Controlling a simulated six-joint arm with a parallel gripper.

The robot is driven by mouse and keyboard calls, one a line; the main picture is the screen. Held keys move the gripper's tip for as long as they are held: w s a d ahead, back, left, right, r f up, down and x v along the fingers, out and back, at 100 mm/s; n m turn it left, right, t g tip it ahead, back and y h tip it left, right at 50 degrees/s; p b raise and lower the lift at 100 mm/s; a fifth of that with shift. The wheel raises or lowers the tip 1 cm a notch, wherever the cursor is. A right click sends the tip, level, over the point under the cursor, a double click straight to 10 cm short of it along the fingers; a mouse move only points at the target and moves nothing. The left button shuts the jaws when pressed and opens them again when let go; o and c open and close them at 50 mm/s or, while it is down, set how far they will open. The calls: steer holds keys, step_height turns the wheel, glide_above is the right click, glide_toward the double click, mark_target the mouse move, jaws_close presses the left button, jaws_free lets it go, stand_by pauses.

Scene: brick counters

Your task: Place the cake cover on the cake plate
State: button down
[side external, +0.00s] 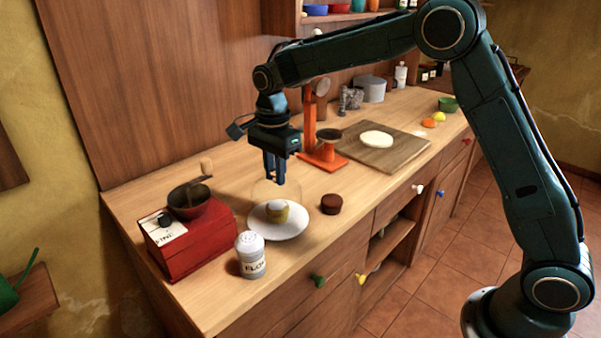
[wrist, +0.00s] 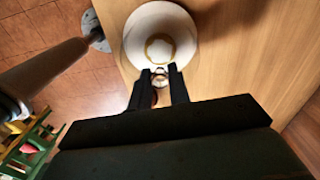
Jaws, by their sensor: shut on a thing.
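The clear, faintly tinted cake cover (side external: 262,190) is a see-through dome below my gripper (side external: 275,181). My gripper points down and is shut on the top of the cover; its outline is faint. The white cake plate (side external: 297,226) lies under it near the counter's front edge, with a small yellowish cake with a pale top (side external: 277,211) on it. Whether the cover's rim touches the plate or hangs above it, I cannot tell. In the wrist view, the plate (wrist: 134,38) shows just beyond my fingertips (wrist: 161,70).
A red grinder (side external: 192,240) stands left of the plate, and a flour shaker (side external: 251,256) stands close in front. A small dark brown round item (side external: 331,204) is close on the right. An orange stand (side external: 322,157) and a wooden board (side external: 388,158) are farther back.

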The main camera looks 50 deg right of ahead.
steer(key=shift+f, duration=1.3)
steer(key=shift+f, duration=0.1)
steer(key=c, duration=1.3)
jaws_free()
step_height(320, 180, up, 12)
steer(key=shift+r, duration=0.1)
